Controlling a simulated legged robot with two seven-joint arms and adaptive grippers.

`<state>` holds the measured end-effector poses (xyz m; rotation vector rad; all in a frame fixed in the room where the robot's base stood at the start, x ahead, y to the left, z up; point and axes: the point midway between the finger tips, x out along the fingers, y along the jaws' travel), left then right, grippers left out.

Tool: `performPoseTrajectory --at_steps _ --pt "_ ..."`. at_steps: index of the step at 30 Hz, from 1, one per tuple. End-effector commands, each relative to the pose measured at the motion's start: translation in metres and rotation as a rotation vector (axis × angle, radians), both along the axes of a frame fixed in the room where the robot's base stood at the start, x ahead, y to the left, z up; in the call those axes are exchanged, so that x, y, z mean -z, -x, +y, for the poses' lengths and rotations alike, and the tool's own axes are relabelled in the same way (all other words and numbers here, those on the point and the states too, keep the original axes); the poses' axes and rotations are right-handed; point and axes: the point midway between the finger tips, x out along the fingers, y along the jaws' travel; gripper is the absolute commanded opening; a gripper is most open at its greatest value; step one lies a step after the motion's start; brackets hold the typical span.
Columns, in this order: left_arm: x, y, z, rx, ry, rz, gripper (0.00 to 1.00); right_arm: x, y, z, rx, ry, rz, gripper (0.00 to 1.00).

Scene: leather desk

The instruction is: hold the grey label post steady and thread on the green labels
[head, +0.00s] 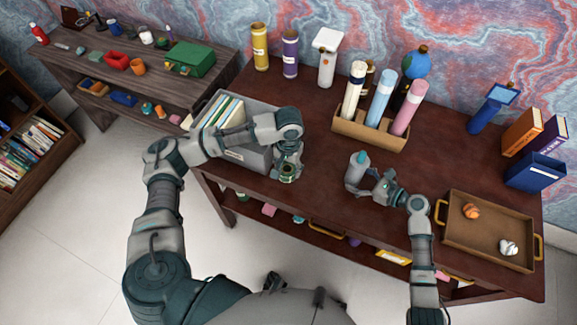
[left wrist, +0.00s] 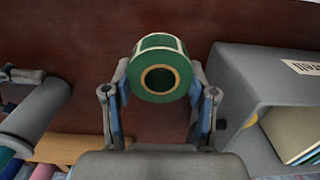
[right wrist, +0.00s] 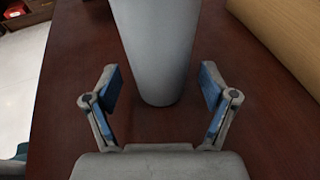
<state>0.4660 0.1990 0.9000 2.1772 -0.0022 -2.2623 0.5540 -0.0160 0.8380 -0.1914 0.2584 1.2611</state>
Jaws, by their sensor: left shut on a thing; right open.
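The grey label post (head: 358,172) stands upright on the desk, with a light blue tip on top. My right gripper (head: 372,182) is open beside it. In the right wrist view the post (right wrist: 157,50) rises between and just beyond the open fingers (right wrist: 160,90); contact is not visible. My left gripper (head: 288,172) is shut on the green labels (left wrist: 158,72), a roll with a round hole, near the desk's front edge. The roll is apart from the post, to its left in the head view. A grey cylinder, likely the post, shows in the left wrist view (left wrist: 38,112).
A grey bin (head: 262,157) with files stands left of the roll. A wooden holder (head: 368,136) with several rolled tubes is behind the post. A tray (head: 487,247) with two small objects lies at the right. Bare desk lies between roll and post.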

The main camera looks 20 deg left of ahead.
Motion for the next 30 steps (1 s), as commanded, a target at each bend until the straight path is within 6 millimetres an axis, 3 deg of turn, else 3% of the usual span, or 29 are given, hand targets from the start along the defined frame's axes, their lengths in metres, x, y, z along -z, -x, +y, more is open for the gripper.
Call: performPoseTrajectory --at_steps 12,14,18,25,30 --pt "0.000 -0.001 0.000 0.000 0.000 0.001 0.23 0.003 -0.003 0.007 0.000 0.001 0.000 0.84" --pt "0.000 0.000 0.000 0.000 0.000 0.001 0.23 0.003 -0.002 0.007 0.000 0.001 0.000 0.71" --pt "0.000 -0.001 0.000 0.000 0.000 0.001 0.23 0.003 -0.003 0.006 0.000 0.001 0.000 0.36" --pt "-0.002 -0.004 -0.004 0.006 0.001 0.000 0.23 0.004 -0.003 0.006 0.000 0.001 0.000 0.35" --pt "-0.024 -0.032 -0.035 0.063 0.001 -0.011 0.23 0.004 -0.003 0.006 0.000 0.002 0.002 0.35"
